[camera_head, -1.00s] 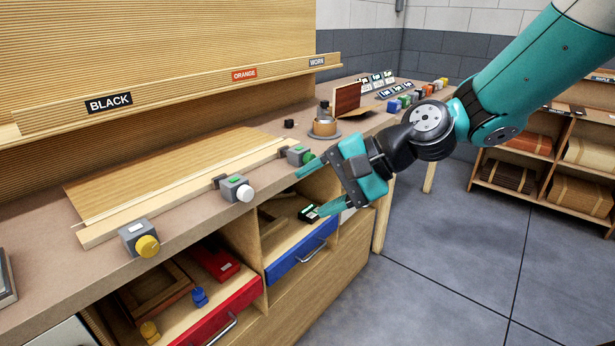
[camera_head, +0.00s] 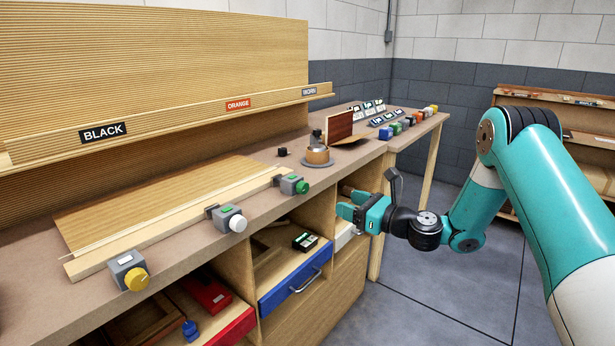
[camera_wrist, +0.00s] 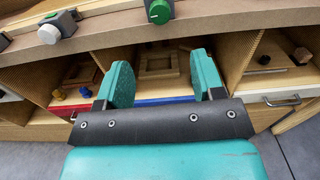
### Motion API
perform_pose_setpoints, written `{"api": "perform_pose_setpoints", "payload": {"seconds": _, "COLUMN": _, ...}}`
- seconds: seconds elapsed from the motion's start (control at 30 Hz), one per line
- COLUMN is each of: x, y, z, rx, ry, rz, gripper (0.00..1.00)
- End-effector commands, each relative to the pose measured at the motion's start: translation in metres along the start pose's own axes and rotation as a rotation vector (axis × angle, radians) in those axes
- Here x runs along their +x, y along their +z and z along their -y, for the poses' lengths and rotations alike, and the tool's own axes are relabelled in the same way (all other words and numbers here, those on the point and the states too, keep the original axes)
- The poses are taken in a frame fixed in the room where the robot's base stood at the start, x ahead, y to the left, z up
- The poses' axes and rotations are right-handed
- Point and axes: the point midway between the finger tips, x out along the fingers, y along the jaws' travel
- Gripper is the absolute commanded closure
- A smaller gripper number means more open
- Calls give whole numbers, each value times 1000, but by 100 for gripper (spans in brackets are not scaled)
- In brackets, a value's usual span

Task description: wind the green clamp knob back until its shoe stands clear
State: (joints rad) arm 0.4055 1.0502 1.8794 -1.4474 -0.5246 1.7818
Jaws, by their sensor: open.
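The green clamp knob (camera_head: 302,187) sits on its grey clamp block (camera_head: 289,183) at the bench's front edge, at the right end of the pale wooden strip. It also shows at the top of the wrist view as a green knob (camera_wrist: 159,11). The shoe is too small to make out, so its contact with the strip cannot be told. My gripper (camera_head: 345,207) is open and empty, to the right of the knob and a little below the bench top. In the wrist view my gripper's fingers (camera_wrist: 166,82) stand apart, with the knob beyond them.
A white knob (camera_head: 238,223) and a yellow knob (camera_head: 137,279) sit on similar clamps to the left. A blue drawer (camera_head: 295,285) stands open under the bench. A round pot (camera_head: 317,155) stands on the bench behind. Floor space is free at right.

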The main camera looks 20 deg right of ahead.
Motion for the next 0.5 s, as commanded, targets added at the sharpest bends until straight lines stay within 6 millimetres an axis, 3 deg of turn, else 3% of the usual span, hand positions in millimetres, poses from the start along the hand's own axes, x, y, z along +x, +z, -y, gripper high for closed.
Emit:
{"api": "perform_pose_setpoints", "payload": {"seconds": 0.03, "x": 6, "y": 8, "z": -1, "rx": 2, "ry": 3, "rz": -1, "gripper": 38}}
{"api": "perform_pose_setpoints", "payload": {"seconds": 0.17, "x": 19, "y": 7, "z": -2, "rx": 1, "ry": 3, "rz": -2, "gripper": 38}}
{"api": "perform_pose_setpoints", "payload": {"seconds": 0.5, "x": 95, "y": 0, "z": -2, "rx": -5, "ry": 5, "rz": 0, "gripper": 38}}
